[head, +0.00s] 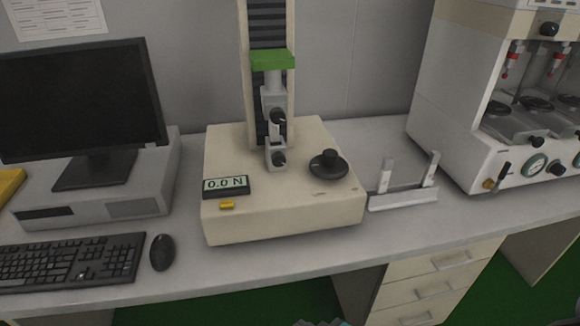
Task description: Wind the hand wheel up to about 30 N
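The hand wheel (328,164) is a black disc with a raised knob, on the right part of the top of a cream test stand (284,218). The small display (226,185) at the stand's front left reads 0.0 N. A column with a green crosshead (272,60) rises at the back of the stand. Below it hang a grey upper grip (274,106) and a lower grip (277,157), each with a dark knob.
A yellow button (227,206) lies below the display. A metal bracket with two uprights (404,188) stands right of the test stand. A larger white machine (462,110) is at the right. A monitor (80,100), keyboard (70,262) and mouse (162,252) are at the left. The bench front is clear.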

